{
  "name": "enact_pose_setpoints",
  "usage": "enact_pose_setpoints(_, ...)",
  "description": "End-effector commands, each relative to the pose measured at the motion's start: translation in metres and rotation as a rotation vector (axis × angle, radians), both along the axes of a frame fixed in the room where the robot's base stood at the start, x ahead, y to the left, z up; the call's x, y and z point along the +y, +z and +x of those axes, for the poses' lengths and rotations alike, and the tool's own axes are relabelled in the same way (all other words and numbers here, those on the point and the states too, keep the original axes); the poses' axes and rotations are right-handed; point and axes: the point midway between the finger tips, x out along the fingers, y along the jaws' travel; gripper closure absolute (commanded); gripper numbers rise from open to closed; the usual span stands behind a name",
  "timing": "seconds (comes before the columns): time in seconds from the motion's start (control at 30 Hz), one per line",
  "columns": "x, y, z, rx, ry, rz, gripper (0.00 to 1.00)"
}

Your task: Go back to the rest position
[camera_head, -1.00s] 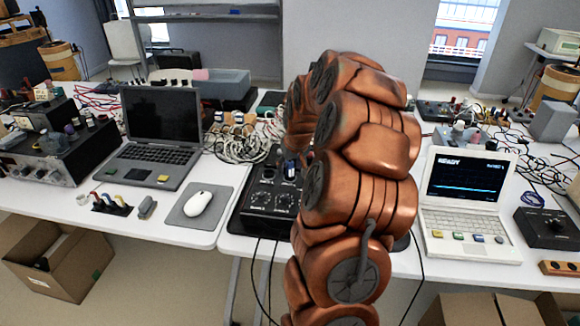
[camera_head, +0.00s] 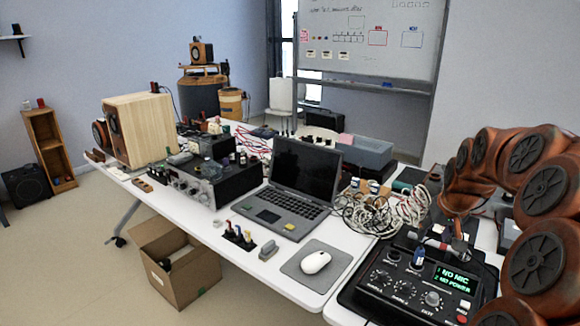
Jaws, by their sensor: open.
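My copper-coloured arm curls in from the right edge. My gripper (camera_head: 458,238) hangs at its end, low over the black control box on the right table. The gripper is small and partly merges with the items behind it; it looks open, and I see nothing held in it. The black control box (camera_head: 385,312) has several knobs and a lit green display (camera_head: 452,276) reading "1 NO MIC 2 NO POWER". A small blue-and-white piece (camera_head: 418,258) stands on the box. I cannot tell whether the gripper touches anything.
A laptop (camera_head: 300,180), a mouse (camera_head: 316,262) on a grey pad and tangled pale cables (camera_head: 380,212) crowd the table near the arm. A wooden speaker (camera_head: 145,130) stands at the left. A cardboard box (camera_head: 175,275) sits on the floor, with open floor left of it.

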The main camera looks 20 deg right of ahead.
Motion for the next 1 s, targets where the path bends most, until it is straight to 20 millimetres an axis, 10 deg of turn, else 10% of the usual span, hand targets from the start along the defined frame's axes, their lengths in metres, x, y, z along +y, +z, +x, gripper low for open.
enact_pose_setpoints(0.17,0.022,0.005,0.002,0.012,0.03,0.01,0.47)
enact_pose_setpoints(0.47,0.174,0.023,-0.028,0.146,0.221,0.073,0.47)
enact_pose_setpoints(0.7,0.274,0.026,-0.1,0.291,0.343,0.104,0.47)
enact_pose_setpoints(1.0,0.34,0.022,-0.21,0.468,0.419,0.116,0.47)
